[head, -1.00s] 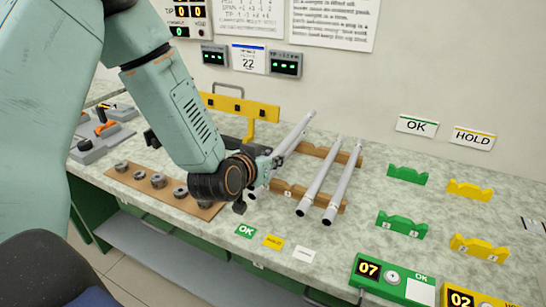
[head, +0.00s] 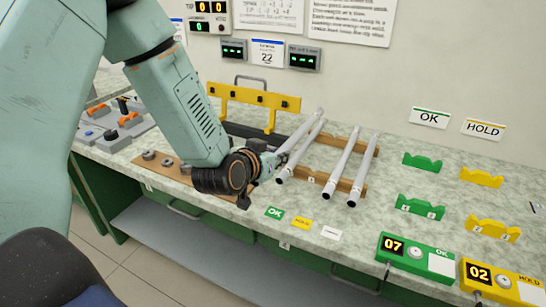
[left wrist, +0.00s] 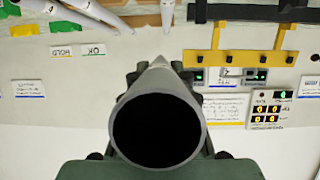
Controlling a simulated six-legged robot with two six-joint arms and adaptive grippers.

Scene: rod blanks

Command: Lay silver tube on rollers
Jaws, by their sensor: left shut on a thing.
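My left gripper (head: 268,163) is shut on a silver tube, left of the wooden rack. In the left wrist view the held tube (left wrist: 158,84) is close up, its round dark open end facing the camera. In the head view the held tube appears to slant away up and to the right, overlapping the leftmost racked tube, so the two are hard to tell apart. Two other light grey tubes (head: 338,165) lie side by side across the rack's wooden bars (head: 314,179). Rollers cannot be clearly made out; a dark long piece lies before the yellow frame (head: 255,98). My right gripper is not in view.
Green cradles (head: 420,207) and yellow cradles (head: 493,228) stand at the right, with green (head: 415,256) and yellow (head: 500,285) counter boxes in front. A brown board (head: 165,172) with round grey pieces lies left of my gripper. The bench between rack and cradles is clear.

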